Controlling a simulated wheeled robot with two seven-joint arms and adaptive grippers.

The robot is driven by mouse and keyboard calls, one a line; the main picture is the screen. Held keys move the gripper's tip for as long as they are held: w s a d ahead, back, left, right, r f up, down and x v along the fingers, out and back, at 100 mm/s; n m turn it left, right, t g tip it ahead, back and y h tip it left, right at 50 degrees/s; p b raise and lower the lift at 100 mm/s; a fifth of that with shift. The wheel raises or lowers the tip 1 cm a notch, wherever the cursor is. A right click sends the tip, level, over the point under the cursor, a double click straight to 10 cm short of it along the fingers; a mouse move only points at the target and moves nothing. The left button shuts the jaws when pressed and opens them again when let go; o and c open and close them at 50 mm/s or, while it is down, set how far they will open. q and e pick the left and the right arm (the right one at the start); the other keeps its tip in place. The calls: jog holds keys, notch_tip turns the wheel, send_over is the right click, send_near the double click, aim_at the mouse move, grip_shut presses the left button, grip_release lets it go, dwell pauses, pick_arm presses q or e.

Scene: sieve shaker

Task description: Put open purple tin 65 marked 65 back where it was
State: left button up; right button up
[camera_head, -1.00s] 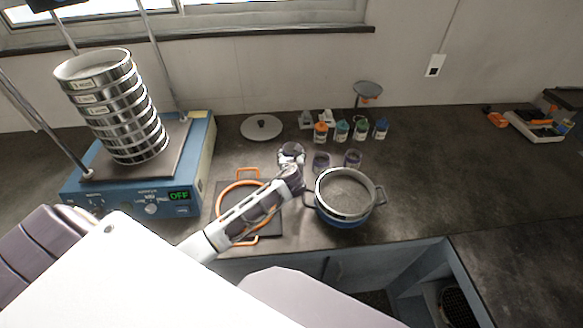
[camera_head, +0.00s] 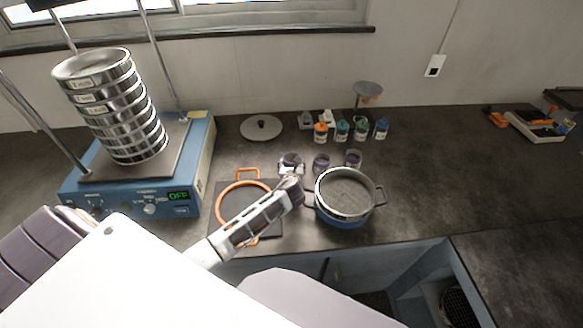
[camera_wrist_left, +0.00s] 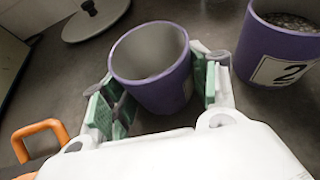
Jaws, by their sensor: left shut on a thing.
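My left gripper (camera_head: 291,168) is shut on an open purple tin (camera_head: 291,159). In the left wrist view, the gripper's green pads (camera_wrist_left: 155,95) press on both sides of the tin (camera_wrist_left: 150,70). The tin is upright or nearly so, and its inside looks plain grey. Its marking is not readable. I cannot tell whether its base touches the bench. Two more purple tins, one in the middle (camera_head: 321,163) and one at the right (camera_head: 353,158), stand to its right. The wrist view shows one tin labelled 2 (camera_wrist_left: 285,45), with grey grains inside. My right gripper is not in view.
A blue pot with a sieve (camera_head: 345,195) stands right of my gripper. An orange-handled ring (camera_head: 222,205) lies on a dark board at left. Several small jars (camera_head: 341,131) and a grey lid (camera_head: 262,127) are behind. The sieve shaker (camera_head: 140,190) stands left. The right bench is mostly clear.

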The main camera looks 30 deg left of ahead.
pick_arm(q)
jog(key=shift+f, duration=0.15)
jog(key=o, duration=1.1)
jog(key=shift+s+d+r, duration=0.25)
jog(key=shift+s+r, duration=0.15)
jog(key=shift+p+v, duration=0.35)
jog(key=shift+v, duration=5.15)
